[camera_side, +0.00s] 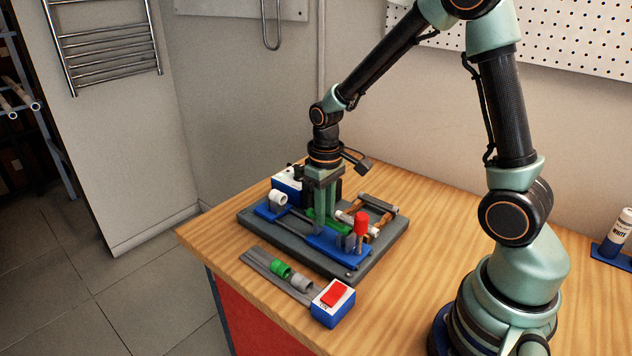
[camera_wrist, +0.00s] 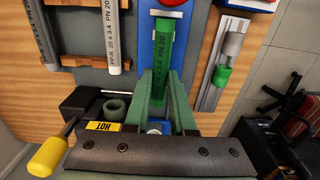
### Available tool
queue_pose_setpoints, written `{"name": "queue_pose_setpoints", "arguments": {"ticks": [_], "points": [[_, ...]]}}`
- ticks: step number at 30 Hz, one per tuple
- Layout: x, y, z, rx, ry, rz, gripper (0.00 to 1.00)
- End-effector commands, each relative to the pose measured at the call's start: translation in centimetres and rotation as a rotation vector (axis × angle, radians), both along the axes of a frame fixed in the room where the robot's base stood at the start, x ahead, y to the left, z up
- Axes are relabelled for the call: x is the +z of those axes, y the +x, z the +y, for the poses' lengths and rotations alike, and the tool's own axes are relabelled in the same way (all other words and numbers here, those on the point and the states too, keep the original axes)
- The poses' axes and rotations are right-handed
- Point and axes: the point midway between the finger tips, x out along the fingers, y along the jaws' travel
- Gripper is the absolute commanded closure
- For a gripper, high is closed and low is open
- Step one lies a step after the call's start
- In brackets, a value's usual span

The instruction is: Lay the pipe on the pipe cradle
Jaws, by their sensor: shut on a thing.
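My gripper (camera_wrist: 162,88) points straight down in the side view (camera_side: 326,222), low over the grey base board. Its fingers are shut on a green pipe (camera_wrist: 163,55) with printed lettering, which runs away from the jaws in the wrist view. In the side view the pipe (camera_side: 311,214) is partly hidden by the fingers. I cannot tell whether it touches what is below. A cradle-like rack with wooden parts (camera_side: 377,220) stands right of the gripper; grey lettered pipe (camera_wrist: 117,40) lies there in the wrist view. I cannot tell for sure that this is the pipe cradle.
A blue fixture (camera_side: 325,241) with a red-topped part (camera_side: 361,224) stands close to the gripper. A tool with a yellow HOT label (camera_wrist: 103,126) is beside the jaws. In front lie a rail with a green coupling (camera_side: 281,269) and a red-button box (camera_side: 334,298).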

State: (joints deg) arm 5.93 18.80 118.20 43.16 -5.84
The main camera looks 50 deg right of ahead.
Motion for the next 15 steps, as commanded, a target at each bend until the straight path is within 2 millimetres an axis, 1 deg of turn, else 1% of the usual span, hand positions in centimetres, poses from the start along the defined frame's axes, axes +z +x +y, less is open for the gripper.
{"name": "queue_pose_setpoints", "arguments": {"ticks": [8,9,10,11,15], "points": [[-0.05,-0.01,0.0,0.0,0.0,0.0,1.0],[-0.05,-0.01,0.0,0.0,0.0,0.0,0.62],[-0.05,-0.01,0.0,0.0,0.0,0.0,0.51],[-0.04,-0.01,0.0,0.0,0.0,0.0,0.42],[-0.04,-0.01,0.0,0.0,0.0,0.0,0.42]]}}
